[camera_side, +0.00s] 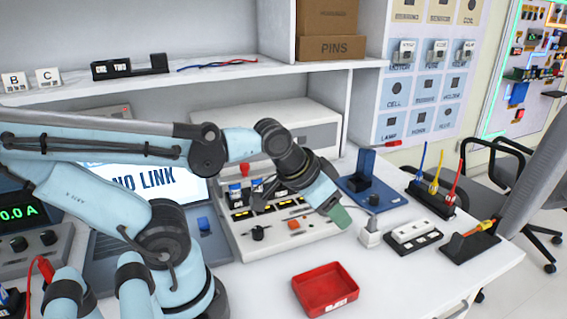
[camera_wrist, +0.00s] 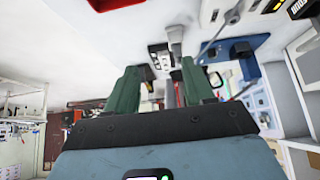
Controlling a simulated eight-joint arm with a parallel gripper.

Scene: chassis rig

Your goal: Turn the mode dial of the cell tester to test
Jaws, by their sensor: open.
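A pale grey bench unit with a sloped front panel (camera_side: 272,242), which appears to be the cell tester, stands mid-bench. A black knob (camera_side: 258,233), probably the mode dial, is at the panel's lower left, with an orange button (camera_side: 294,225) to its right. The dial's setting is too small to read. My gripper (camera_side: 338,215) has green fingers and hangs at the panel's right end, well right of the knob. In the wrist view my gripper (camera_wrist: 160,88) is open, its fingers apart with nothing held between them. I cannot pick out the dial in that view.
A blue stand (camera_side: 365,163) is behind my gripper; a blue base also shows in the wrist view (camera_wrist: 235,50). A white plug block (camera_side: 370,234) is just right of my gripper. A red tray (camera_side: 325,290) lies in front. A laptop reading NO LINK (camera_side: 145,183) is left.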

